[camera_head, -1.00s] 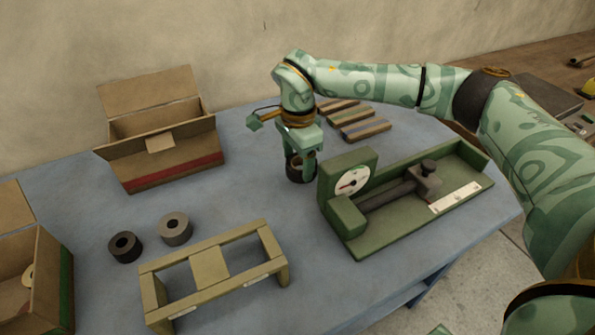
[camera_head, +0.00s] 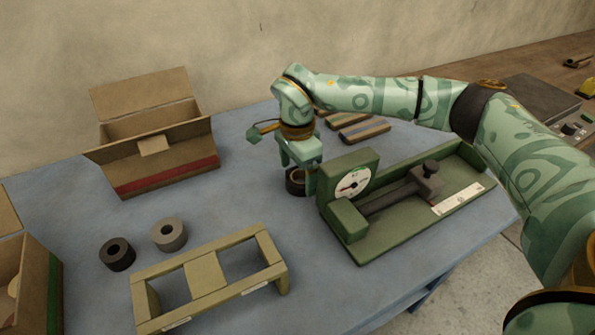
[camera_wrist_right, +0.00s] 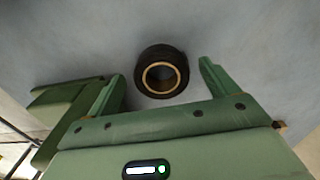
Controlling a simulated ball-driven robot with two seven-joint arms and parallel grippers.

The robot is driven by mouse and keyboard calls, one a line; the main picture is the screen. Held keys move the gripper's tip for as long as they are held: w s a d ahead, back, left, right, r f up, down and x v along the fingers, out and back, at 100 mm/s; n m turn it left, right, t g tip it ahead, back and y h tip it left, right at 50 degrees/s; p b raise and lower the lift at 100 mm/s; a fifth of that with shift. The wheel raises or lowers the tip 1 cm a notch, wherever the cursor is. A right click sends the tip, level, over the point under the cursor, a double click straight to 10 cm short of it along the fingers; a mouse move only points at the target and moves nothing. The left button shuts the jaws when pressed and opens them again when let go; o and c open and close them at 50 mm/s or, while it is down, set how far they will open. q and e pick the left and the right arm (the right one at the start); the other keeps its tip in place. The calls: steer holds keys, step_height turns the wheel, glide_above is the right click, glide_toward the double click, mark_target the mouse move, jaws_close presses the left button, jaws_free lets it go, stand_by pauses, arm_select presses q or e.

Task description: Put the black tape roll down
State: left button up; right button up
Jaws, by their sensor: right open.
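The black tape roll (camera_head: 295,182) rests flat on the blue table, left of the green gauge fixture. The right wrist view also shows the roll (camera_wrist_right: 140,76), with a brown core ring around its open hole. My right gripper (camera_head: 298,170) is open and points down at the roll. In the wrist view its two fingers stand apart to either side of the roll, with gaps between. In the head view the right finger hides part of the roll. My left gripper is not in view.
The green gauge fixture (camera_head: 395,235) stands close to the right of the roll. Dark (camera_head: 117,254) and grey (camera_head: 169,235) rolls sit left, behind a tan frame (camera_head: 207,283). Open cardboard boxes (camera_head: 165,178) (camera_head: 38,290) stand left. Wooden bars (camera_head: 362,131) lie behind. The table between is clear.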

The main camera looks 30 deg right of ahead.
mark_target(297, 178)
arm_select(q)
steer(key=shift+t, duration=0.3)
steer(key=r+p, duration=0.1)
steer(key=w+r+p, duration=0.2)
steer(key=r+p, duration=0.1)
arm_select(e)
step_height(297, 178, up, 11)
steer(key=shift+r, duration=0.2)
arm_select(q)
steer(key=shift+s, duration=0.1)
